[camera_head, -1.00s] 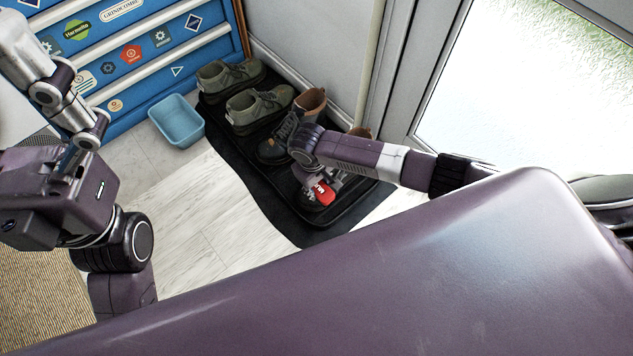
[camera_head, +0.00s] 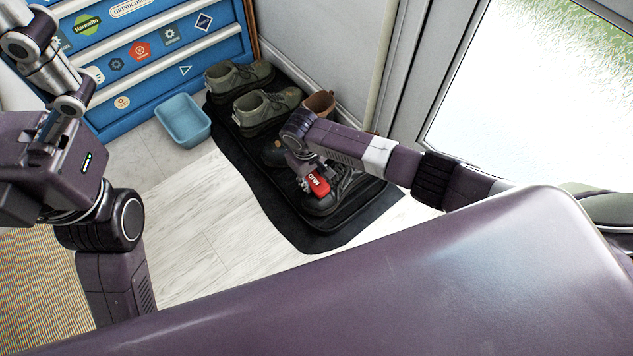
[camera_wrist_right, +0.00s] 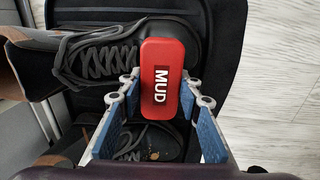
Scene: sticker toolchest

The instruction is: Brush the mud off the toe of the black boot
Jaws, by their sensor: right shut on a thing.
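A red brush block (camera_head: 318,184) marked MUD is in my right gripper (camera_head: 308,180), over the toe of the nearer black boot (camera_head: 322,206). In the right wrist view the brush (camera_wrist_right: 162,78) sits between the blue-padded fingers (camera_wrist_right: 162,100) and overlaps the side of a black boot (camera_wrist_right: 95,50) with grey laces. I cannot tell whether it touches. A second black boot (camera_wrist_right: 145,150) at the bottom has small brown specks near its laces. In the head view the other boot's toe (camera_head: 272,154) is partly hidden by my right arm. My left gripper's fingertips are not clear at the left edge.
The boots stand on a black tray mat (camera_head: 235,165). Two olive shoes (camera_head: 265,108) stand behind them. A blue tub (camera_head: 183,121) sits on the floor by the blue toolchest (camera_head: 160,80). Pale floor (camera_head: 190,220) is clear in front. A wall and a glass door (camera_head: 520,100) stand at the right.

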